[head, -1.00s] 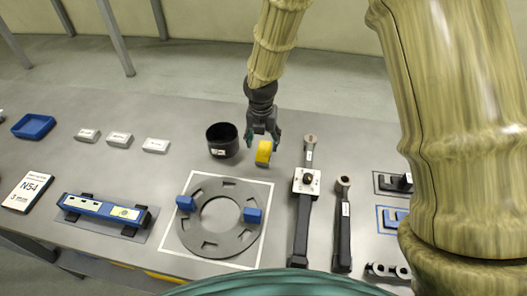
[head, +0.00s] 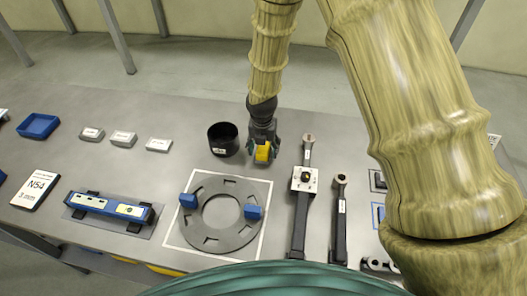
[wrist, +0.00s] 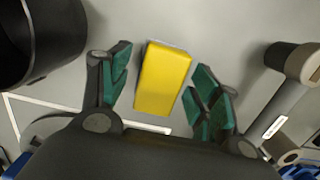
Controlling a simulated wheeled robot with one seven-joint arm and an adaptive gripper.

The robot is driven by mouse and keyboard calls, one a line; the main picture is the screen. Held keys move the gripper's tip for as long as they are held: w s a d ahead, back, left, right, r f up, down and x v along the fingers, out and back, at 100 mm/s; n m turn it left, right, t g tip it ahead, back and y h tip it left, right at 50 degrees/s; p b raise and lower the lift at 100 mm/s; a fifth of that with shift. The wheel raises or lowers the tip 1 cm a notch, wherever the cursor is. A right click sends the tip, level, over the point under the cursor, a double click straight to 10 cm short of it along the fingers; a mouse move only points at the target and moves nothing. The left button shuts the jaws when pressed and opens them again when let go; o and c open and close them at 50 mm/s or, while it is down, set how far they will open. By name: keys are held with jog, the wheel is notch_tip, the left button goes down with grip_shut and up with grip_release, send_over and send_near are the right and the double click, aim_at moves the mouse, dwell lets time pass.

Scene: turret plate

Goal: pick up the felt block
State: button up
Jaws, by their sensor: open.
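The felt block looks like the yellow block (head: 263,153), which stands on the grey table right of the black cup; a bluish edge shows at its base in the head view. In the wrist view the yellow block (wrist: 162,78) lies between the two green-padded fingers. My gripper (wrist: 160,88) is open, with a gap on each side of the block. In the head view my gripper (head: 263,146) is down at the block and partly covers it. Whether the fingertips reach table height cannot be told.
A black cup (head: 223,139) stands close left of the block. Dark long-handled tools (head: 301,215) lie to the right. A grey slotted ring (head: 239,236) with two blue blocks lies in front on a white-outlined square. A blue tray (head: 38,126) stands far left.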

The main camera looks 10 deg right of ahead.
jog(key=shift+r, duration=0.1)
jog(key=c, duration=1.2)
jog(key=shift+c, duration=0.2)
jog(key=shift+r+b, duration=0.35)
jog(key=shift+r, duration=0.25)
jog(key=shift+r+b, duration=1.4)
jog(key=shift+r, duration=3)
